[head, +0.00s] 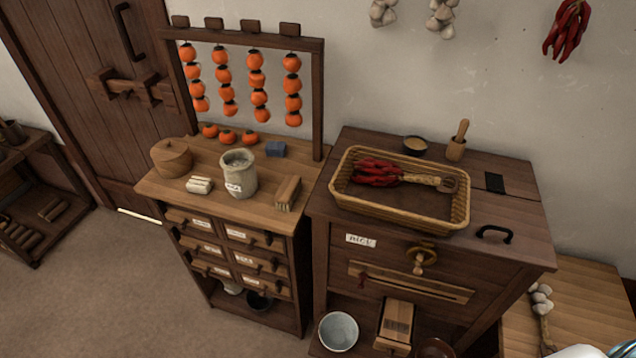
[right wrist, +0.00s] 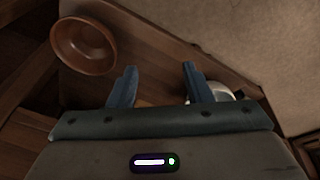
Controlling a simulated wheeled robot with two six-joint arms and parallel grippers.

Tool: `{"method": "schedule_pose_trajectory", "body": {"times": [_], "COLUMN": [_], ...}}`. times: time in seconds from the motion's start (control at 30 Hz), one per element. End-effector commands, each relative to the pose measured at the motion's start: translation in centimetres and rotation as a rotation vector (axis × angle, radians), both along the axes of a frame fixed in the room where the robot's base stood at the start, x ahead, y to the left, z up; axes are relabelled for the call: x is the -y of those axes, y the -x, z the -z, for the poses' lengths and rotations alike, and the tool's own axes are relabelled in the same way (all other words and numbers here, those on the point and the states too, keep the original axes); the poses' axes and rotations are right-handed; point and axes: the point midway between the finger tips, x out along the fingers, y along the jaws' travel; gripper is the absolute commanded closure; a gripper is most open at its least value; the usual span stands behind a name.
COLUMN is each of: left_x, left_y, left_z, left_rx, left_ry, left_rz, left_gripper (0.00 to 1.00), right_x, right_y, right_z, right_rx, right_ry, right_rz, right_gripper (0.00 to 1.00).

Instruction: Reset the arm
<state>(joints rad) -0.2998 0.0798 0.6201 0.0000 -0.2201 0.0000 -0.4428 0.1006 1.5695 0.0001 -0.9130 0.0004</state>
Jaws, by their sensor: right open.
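My right gripper (right wrist: 159,70) shows in the right wrist view. Its two blue-grey fingers are apart, with nothing between them. Below and beyond them is a brown wooden surface (right wrist: 150,48). A brown bowl (right wrist: 82,46) stands to the left of the fingers, apart from them. A pale rounded thing (right wrist: 222,92) is partly hidden behind the right finger. In the head view only a white, glossy bit of what may be my right arm shows at the bottom right corner. My left gripper is in neither view.
A dark wooden cabinet (head: 345,220) carries a wicker basket (head: 400,216) of red chillies. Its lower shelf holds a grey bowl (head: 338,332) and a wooden box (head: 396,325). A drawer chest (head: 275,222) stands left. A bench (head: 570,315) with garlic (head: 541,298) stands right. Floor (head: 110,270) is clear at left.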

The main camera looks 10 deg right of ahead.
Motion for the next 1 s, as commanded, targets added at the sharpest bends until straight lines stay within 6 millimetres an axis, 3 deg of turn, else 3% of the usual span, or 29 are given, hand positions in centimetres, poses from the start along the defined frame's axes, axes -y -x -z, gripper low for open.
{"method": "schedule_pose_trajectory", "body": {"times": [0.03,0.2,0.3,0.43,0.53,0.7,1.0], "left_x": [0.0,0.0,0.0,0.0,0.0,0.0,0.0], "left_y": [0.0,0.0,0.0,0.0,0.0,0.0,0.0], "left_z": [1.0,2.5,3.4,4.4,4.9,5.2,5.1], "left_rx": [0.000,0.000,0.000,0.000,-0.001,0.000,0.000], "left_ry": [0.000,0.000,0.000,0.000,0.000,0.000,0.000], "left_rz": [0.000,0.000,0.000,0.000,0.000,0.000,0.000], "left_gripper": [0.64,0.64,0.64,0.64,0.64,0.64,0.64], "right_x": [0.2,0.8,1.1,1.2,1.2,1.2,1.3], "right_y": [1.1,5.6,8.9,13.2,16.0,18.5,18.8], "right_z": [3.5,12.4,16.9,21.3,23.3,24.8,24.9], "right_rx": [-0.018,-0.051,-0.070,-0.091,-0.104,-0.111,-0.112], "right_ry": [-0.001,-0.004,-0.006,-0.008,-0.009,-0.010,-0.010], "right_rz": [0.003,0.013,0.018,0.023,0.026,0.028,0.028], "right_gripper": [0.55,0.55,0.55,0.55,0.55,0.55,0.55]}}
